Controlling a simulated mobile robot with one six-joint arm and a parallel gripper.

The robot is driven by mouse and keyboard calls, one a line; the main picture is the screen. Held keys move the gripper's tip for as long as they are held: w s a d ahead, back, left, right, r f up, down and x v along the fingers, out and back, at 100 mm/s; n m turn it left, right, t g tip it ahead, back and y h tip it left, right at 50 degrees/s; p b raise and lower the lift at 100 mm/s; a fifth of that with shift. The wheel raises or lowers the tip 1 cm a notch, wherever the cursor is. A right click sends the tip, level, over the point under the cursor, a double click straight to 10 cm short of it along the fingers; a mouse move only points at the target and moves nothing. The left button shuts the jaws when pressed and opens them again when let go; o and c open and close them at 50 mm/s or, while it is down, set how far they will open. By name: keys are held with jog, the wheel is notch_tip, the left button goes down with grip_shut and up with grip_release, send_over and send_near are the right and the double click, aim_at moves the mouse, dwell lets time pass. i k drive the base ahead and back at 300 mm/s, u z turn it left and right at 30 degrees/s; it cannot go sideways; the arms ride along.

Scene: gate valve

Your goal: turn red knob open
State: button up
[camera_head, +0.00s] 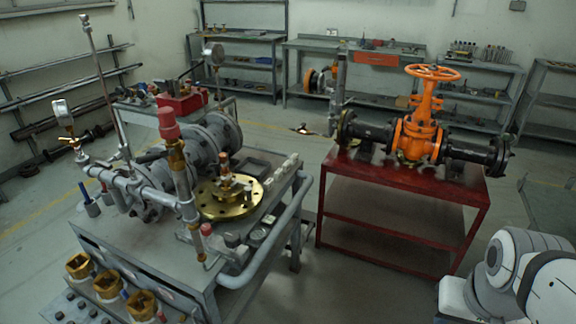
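The view from my body shows two candidates for the red knob, and I cannot tell which is meant. One is an upright red cylindrical knob (168,122) on top of a brass stem on the left bench. The other is an orange-red handwheel (432,72) lying level on top of an orange gate valve (418,138). That valve sits on a red metal table (398,210) with black flanged pipes on either side. A white and grey part of my arm shows at the lower right, apart from both. My gripper is not in view.
The left steel bench (225,290) carries grey flanged pipes, a brass flange (228,197), gauges and brass fittings, with a pipe rail (265,250) along its right side. Shelves (355,62) line the back wall. A narrow floor strip (306,275) lies between bench and red table.

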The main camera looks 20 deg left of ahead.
aim_at(206, 229)
jog(key=u, duration=0.3)
jog(key=i, duration=1.35)
jog(key=u, duration=1.3)
jog(key=i, duration=0.45)
jog(key=u, duration=0.05)
jog(key=k, duration=0.7)
jog(key=u, duration=0.25)
jog(key=i, duration=0.7)
jog(key=z, duration=0.1)
